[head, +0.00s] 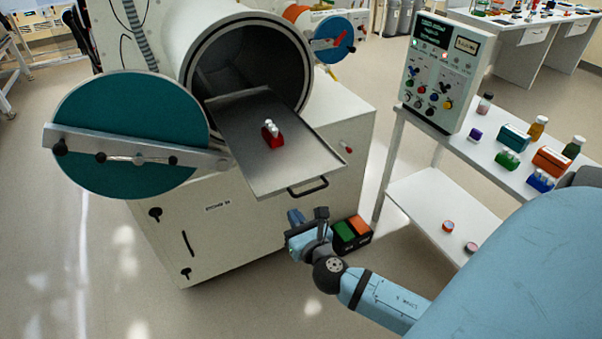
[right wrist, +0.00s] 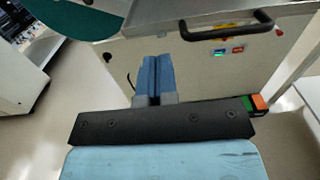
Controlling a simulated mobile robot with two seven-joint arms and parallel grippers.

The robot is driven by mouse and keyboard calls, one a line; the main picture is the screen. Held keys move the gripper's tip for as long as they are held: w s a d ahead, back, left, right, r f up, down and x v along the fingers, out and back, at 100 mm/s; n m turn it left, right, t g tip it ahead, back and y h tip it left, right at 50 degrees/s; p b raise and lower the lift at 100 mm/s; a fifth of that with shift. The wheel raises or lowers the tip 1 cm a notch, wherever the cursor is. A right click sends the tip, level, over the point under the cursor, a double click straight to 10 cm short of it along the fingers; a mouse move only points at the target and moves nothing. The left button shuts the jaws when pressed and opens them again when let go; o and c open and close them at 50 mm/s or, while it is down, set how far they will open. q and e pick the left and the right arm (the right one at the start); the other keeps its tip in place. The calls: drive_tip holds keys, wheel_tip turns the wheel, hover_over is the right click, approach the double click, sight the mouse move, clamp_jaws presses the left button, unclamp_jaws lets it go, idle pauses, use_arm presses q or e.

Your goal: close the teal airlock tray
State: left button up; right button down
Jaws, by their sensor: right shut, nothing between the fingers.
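The airlock tray (head: 265,150) is a flat grey metal tray, pulled out of the round grey chamber (head: 240,60) over the white cabinet. The teal round door (head: 120,130) stands swung open at the left, with a metal bar across it. The tray's black handle (head: 308,188) is on its front edge; in the right wrist view the handle (right wrist: 228,27) shows at the top. My right gripper (head: 296,217) is shut and empty, below the handle and apart from it. Its blue fingers (right wrist: 158,75) point toward the cabinet front. My left gripper is not in view.
A red rack (head: 271,138) with white-capped vials sits on the tray. A green and orange box (head: 351,231) is behind my right gripper. A white cart (head: 450,190) at the right carries a control panel (head: 440,75) and several bottles. A blue round door (head: 334,40) is farther back.

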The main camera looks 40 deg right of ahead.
sight(277, 191)
drive_tip(key=p+x, duration=0.1)
drive_tip(key=x, duration=0.6)
drive_tip(key=shift+w, duration=0.3)
